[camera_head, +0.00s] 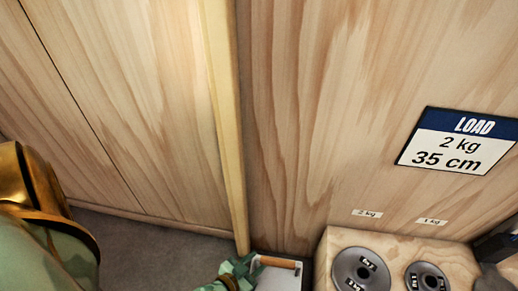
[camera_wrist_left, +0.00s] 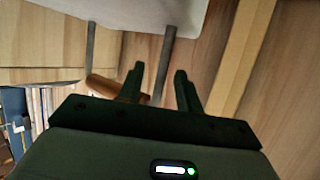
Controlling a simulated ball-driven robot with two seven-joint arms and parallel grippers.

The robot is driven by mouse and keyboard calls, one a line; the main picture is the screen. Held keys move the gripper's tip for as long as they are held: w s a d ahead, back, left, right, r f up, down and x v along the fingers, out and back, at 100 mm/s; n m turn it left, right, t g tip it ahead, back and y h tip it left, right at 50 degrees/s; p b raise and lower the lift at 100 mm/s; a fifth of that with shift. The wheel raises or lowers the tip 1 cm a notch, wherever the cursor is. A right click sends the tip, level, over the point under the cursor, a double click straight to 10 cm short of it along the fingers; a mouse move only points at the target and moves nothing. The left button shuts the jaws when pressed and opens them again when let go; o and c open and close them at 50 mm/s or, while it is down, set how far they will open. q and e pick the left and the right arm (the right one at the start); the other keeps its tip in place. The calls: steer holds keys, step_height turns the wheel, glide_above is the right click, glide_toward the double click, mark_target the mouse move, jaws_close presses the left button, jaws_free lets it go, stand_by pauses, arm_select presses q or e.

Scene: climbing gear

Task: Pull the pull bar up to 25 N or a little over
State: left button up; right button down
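The pull bar (camera_head: 279,262) is a short orange-brown wooden cylinder in front of a pale grey-white unit (camera_head: 283,280) at the bottom of the head view. In the left wrist view the pull bar (camera_wrist_left: 103,87) hangs on two dark rods from the pale unit (camera_wrist_left: 130,10). My left gripper (camera_head: 240,270) is at the bar's left end in the head view. In the left wrist view its fingers (camera_wrist_left: 160,75) are apart, with one rod showing between them. The bar lies partly hidden behind the left finger; I cannot tell whether they touch. No force reading is visible. My right gripper is out of view.
A wooden block (camera_head: 398,245) holds round grey weights (camera_head: 360,270), under small labels "2 kg" and "1 kg". A wall sign (camera_head: 457,140) reads "LOAD 2 kg 35 cm". A pale wooden post (camera_head: 225,120) stands behind my left gripper. Dark objects (camera_head: 497,243) sit at the right edge.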

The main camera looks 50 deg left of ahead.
arm_select(q)
steer(key=shift+w+f, duration=0.1)
steer(key=shift+w, duration=0.15)
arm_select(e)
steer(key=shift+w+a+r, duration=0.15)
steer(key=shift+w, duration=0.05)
arm_select(q)
jaws_close()
